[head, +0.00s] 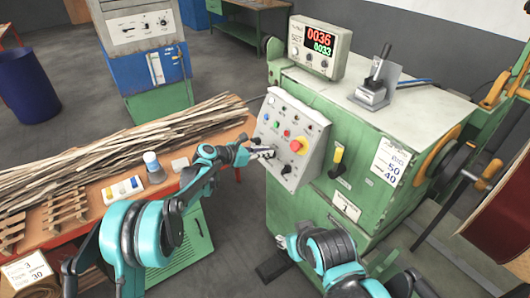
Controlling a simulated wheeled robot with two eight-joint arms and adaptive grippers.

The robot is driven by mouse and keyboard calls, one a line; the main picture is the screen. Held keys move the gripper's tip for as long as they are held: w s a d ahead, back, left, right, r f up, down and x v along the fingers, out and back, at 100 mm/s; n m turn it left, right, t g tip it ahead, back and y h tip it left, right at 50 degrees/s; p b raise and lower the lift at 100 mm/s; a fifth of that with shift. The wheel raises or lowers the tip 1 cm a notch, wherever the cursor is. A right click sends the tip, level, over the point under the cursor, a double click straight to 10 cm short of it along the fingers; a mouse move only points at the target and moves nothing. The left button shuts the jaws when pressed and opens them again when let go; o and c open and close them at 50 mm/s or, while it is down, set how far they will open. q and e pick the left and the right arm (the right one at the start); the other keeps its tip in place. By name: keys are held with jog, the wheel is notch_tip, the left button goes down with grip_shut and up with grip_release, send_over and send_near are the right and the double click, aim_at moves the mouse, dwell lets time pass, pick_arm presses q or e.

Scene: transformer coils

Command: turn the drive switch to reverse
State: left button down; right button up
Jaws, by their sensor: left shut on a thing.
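The sloped grey control panel (292,122) is on the front of the green winding machine. My left gripper (268,153) reaches in from the left and is shut on a small switch at the panel's lower left. Its fingers hide most of that switch, so its position and label cannot be read. My right arm is low in the middle, in front of the machine; its fingers (282,241) are too small to judge.
A counter display (319,48) and a lever in a metal bracket (375,80) stand on the machine top. A yellow-handled lever (337,160) is right of the panel. An orange bench (110,200) with wooden strips, a bottle (154,166) and small parts lies left, under my left arm.

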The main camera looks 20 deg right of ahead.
pick_arm(q)
jog(key=shift+m, duration=0.3)
jog(key=m, duration=0.3)
jog(key=s+m, duration=0.1)
jog(key=m, duration=0.6)
jog(key=shift+s+d+f, duration=0.15)
jog(key=shift+s+f, duration=0.05)
jog(key=shift+f, duration=0.15)
jog(key=m, duration=0.3)
jog(key=shift+s+f+m, duration=0.1)
jog(key=shift+f+m, duration=0.1)
jog(key=shift+m, duration=0.1)
jog(key=shift+s+f+m, duration=0.1)
jog(key=shift+f+m, duration=0.05)
jog(key=shift+m, duration=0.75)
jog(key=shift+f+m, duration=0.1)
jog(key=shift+m, duration=0.8)
jog(key=c, duration=1.6)
grip_release()
